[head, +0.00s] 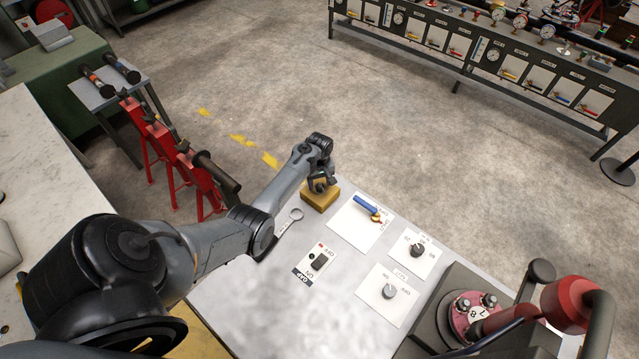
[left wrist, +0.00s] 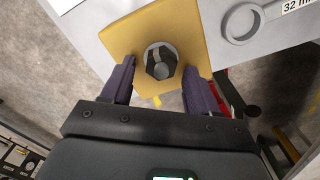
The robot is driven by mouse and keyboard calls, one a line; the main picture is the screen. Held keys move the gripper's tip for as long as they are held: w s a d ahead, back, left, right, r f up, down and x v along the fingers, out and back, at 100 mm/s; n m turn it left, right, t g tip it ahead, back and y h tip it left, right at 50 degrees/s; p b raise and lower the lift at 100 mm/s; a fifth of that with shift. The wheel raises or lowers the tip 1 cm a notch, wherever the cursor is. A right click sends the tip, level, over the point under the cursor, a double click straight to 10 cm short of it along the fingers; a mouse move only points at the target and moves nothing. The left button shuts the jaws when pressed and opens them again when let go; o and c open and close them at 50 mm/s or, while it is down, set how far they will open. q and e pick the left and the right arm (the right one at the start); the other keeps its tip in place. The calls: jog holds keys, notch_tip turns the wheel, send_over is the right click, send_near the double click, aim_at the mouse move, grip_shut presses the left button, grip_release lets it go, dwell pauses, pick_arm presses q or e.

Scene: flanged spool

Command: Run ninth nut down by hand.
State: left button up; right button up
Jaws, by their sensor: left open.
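A dark hex nut (left wrist: 161,62) with a pale ring around it sits at the yellow block (head: 314,201) on the far end of the bench panel. The yellow block also fills the upper middle of the left wrist view (left wrist: 180,28). My left gripper (head: 320,184) is over this block, its fingers open on either side of the nut and apart from it in the left wrist view (left wrist: 160,68). The pink numbered flange (head: 466,318) of the spool stands at lower right, with nuts on its face. My right gripper is not in view.
Red stands (head: 160,143) hold a pipe at left.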

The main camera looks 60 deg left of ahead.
pick_arm(q)
jog(key=shift+f, duration=0.25)
jog(key=shift+c, duration=0.4)
jog(key=c, duration=1)
jog(key=shift+o, duration=0.2)
jog(key=shift+r+m+p, duration=0.2)
jog(key=shift+m+p, duration=0.55)
jog(key=shift+m, duration=0.05)
jog(key=shift+m+p, duration=0.35)
jog(key=shift+m, duration=0.25)
jog(key=shift+w+m, duration=0.1)
jog(key=shift+m, duration=0.5)
jog(key=shift+d+f+m+p, duration=0.1)
jog(key=shift+f+m+p, duration=0.2)
jog(key=shift+m, duration=0.5)
jog(key=shift+r, duration=0.1)
